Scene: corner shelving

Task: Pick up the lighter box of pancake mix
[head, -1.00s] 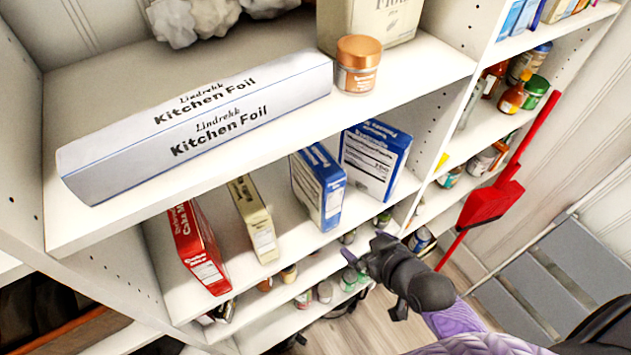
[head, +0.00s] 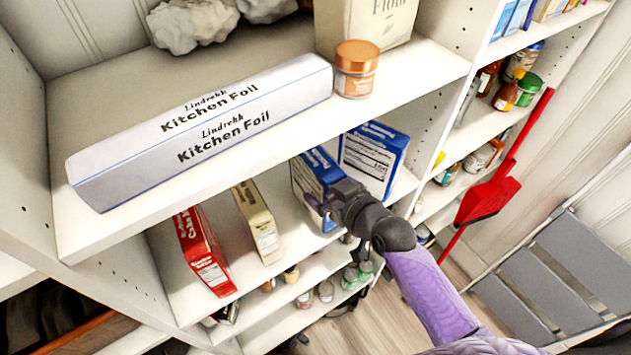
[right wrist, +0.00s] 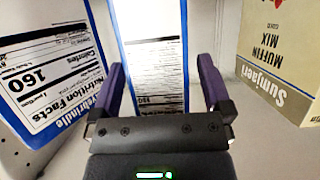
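Two blue and white boxes stand on the shelf under the foil. The left blue box (head: 316,170) is partly hidden by my right gripper, and the right blue box (head: 374,158) stands beside it. Their names are too small to read, and weight cannot be seen. My right gripper (head: 337,196) is at the front of the left blue box. In the right wrist view, my open fingers (right wrist: 162,82) lie on either side of this box (right wrist: 156,45), with gaps showing. The other blue box (right wrist: 45,75) is at left there. My left gripper is out of view.
A cream muffin mix box (head: 257,222) and a red box (head: 203,250) stand left on the same shelf. The shelf above holds a long kitchen foil box (head: 215,125) and a copper-lidded jar (head: 356,70). A red dustpan (head: 488,200) hangs at right.

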